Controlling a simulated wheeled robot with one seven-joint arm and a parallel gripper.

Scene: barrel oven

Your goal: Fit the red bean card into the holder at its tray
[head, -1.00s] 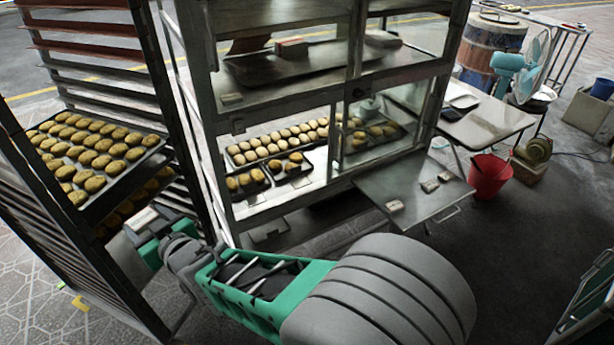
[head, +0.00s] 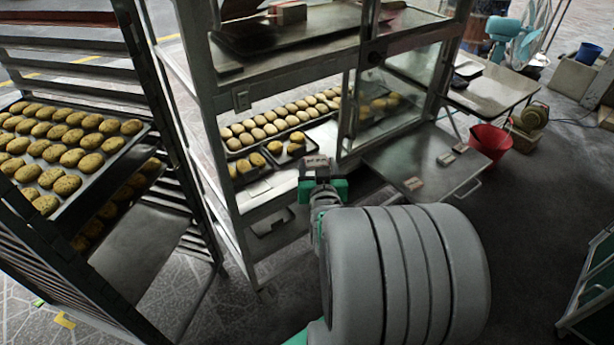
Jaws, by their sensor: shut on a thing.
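My gripper (head: 318,179), with green fingers, is shut on a small pale card (head: 316,161) with a dark reddish tint; I take it to be the red bean card, but its print is too small to read. The card is held up in front of the glass cabinet's lower shelf, just right of two small dark trays of buns (head: 287,154). A larger tray of pale buns (head: 262,133) lies behind them. A small plate-like fitting (head: 241,100) sits on the cabinet's front frame. Another flat fitting (head: 272,222) is lower, below the shelf edge. I cannot tell which is the holder.
A fold-out metal shelf (head: 437,190) at right carries several small cards (head: 414,183). A sliding glass pane (head: 376,110) stands near my gripper's right. A rack with a pastry tray (head: 100,165) is at left. A red bucket (head: 489,143) stands on the floor.

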